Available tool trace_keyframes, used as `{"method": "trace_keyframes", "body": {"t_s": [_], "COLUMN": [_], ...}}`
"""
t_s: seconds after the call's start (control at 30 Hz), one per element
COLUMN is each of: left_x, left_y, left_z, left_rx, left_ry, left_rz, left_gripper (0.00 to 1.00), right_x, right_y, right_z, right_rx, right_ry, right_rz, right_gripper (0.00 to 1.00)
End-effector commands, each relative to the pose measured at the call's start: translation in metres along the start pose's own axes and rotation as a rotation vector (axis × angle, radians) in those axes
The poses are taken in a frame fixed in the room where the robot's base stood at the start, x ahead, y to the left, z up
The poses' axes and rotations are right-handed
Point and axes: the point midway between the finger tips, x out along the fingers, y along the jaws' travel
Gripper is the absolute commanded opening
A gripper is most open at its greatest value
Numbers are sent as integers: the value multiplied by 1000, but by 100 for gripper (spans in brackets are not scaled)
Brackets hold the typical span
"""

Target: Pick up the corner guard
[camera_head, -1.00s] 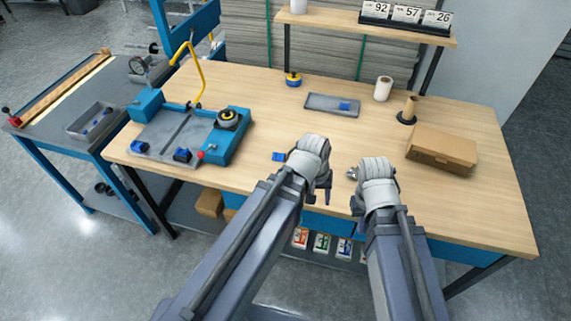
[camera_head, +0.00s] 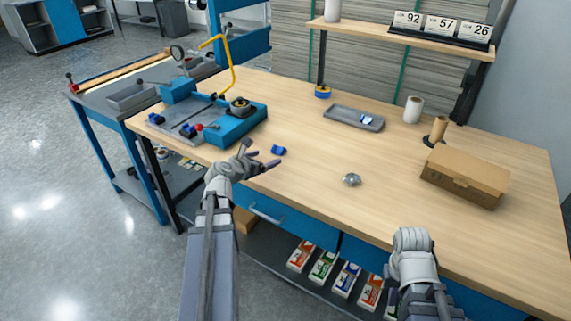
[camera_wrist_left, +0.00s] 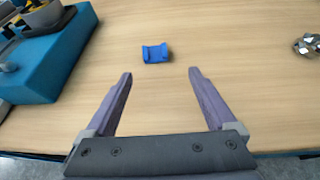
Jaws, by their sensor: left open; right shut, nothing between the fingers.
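A small blue corner guard (camera_head: 278,150) lies on the wooden table, right of the blue machine. It also shows in the left wrist view (camera_wrist_left: 156,53), ahead of and between the fingertips, apart from them. My left gripper (camera_head: 259,157) is open and empty just left of and in front of the corner guard; its two fingers show spread in the left wrist view (camera_wrist_left: 160,75). My right gripper (camera_head: 392,299) is low at the table's front edge, away from the corner guard. Its fingers are mostly hidden behind the wrist.
A blue and grey machine (camera_head: 235,125) stands left of the corner guard. A shiny metal piece (camera_head: 352,180) lies to its right. A grey tray (camera_head: 343,118) with a blue item, a cardboard box (camera_head: 465,177) and a paper roll (camera_head: 413,109) stand further back and right.

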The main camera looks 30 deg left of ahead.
Motion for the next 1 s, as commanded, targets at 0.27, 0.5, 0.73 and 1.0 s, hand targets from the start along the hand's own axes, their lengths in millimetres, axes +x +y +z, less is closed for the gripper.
{"method": "trace_keyframes", "body": {"t_s": [0.27,0.5,0.73,1.0], "left_x": [5,26,35,74], "left_y": [8,7,8,10], "left_z": [-1,0,0,1], "left_rx": [-40,-38,-36,-35], "left_ry": [-12,-11,-11,-10], "left_rz": [14,13,12,12], "left_gripper": [90,90,90,90], "right_x": [5,13,16,30], "right_y": [-1,-1,-2,-3], "right_z": [0,-1,-1,-2], "right_rx": [0,0,0,0], "right_ry": [0,0,0,0], "right_rz": [0,0,0,0], "right_gripper": [0,0,0,0]}}
